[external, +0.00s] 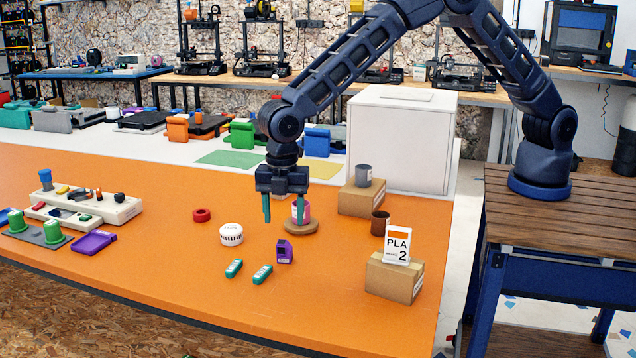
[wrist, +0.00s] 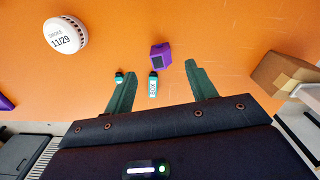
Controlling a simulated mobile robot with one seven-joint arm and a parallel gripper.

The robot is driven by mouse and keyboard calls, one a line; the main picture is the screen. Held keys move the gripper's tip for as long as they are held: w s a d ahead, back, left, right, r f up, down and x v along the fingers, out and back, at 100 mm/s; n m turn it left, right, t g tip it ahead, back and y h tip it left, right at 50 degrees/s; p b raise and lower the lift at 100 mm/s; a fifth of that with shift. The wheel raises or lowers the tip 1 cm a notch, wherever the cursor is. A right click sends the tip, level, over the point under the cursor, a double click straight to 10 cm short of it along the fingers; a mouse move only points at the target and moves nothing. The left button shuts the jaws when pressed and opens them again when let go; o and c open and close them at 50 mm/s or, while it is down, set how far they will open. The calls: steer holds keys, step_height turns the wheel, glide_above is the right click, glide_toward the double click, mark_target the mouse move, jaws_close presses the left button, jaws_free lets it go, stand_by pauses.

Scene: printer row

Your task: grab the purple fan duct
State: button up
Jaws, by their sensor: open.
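The purple fan duct (external: 285,251), a small blocky part with a dark opening, sits on the orange table. It also shows in the wrist view (wrist: 161,55), just beyond and between my fingertips. My gripper (external: 283,218) is open and empty, pointing down above the table behind the fan duct in the external view. Its two green fingers also show in the wrist view (wrist: 158,75), spread apart, with the fan duct not between them in contact.
A white smoke detector (external: 231,234) is left. A pink bottle (external: 306,213) stands on a round wooden base behind my gripper. A cardboard box (external: 393,280) with a PLA sign is right.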

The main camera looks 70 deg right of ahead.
mark_target(285, 240)
step_height(285, 240, down, 9)
steer(key=shift+d+r, duration=0.1)
steer(key=c, duration=1)
steer(key=shift+c, duration=0.2)
steer(key=shift+r, duration=0.1)
